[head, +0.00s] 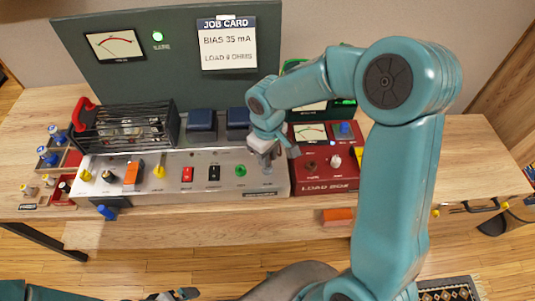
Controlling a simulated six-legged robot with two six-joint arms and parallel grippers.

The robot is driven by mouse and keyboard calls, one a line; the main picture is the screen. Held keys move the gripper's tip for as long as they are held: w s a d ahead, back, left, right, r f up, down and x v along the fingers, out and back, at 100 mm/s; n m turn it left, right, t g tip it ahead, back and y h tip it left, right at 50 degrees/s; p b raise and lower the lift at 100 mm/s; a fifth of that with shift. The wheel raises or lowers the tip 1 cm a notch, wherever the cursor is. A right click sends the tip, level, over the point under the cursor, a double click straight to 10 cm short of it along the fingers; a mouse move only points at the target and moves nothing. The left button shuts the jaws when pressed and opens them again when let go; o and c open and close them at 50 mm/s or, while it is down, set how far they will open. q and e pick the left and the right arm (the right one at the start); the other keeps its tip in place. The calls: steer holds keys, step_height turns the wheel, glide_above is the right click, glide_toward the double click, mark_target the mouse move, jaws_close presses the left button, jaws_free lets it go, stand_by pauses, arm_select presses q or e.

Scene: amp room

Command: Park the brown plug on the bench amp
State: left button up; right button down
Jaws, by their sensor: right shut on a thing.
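The bench amp (215,187) is the long silver panel on the bench, with coloured plugs, switches and knobs along it. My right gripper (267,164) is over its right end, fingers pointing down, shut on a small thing. The fingers hide most of that thing; it appears to be the brown plug, but its colour cannot be made out. A grey round spot (267,185) shows on the panel just below the fingers; I cannot tell if the held thing touches the panel. My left gripper (178,294) shows only partly at the bottom edge, away from the bench.
The red load box (322,187) stands right of the amp, with a dark brown round part (310,166) on its front. A small parts rack (62,165) is at left.

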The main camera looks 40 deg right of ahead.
steer(key=shift+f+b, duration=0.6)
steer(key=shift+f, duration=0.15)
steer(key=c, duration=0.9)
jaws_free()
step_height(320, 180, up, 16)
steer(key=shift+r+p, duration=0.2)
steer(key=shift+p, duration=0.15)
steer(key=shift+s, duration=0.15)
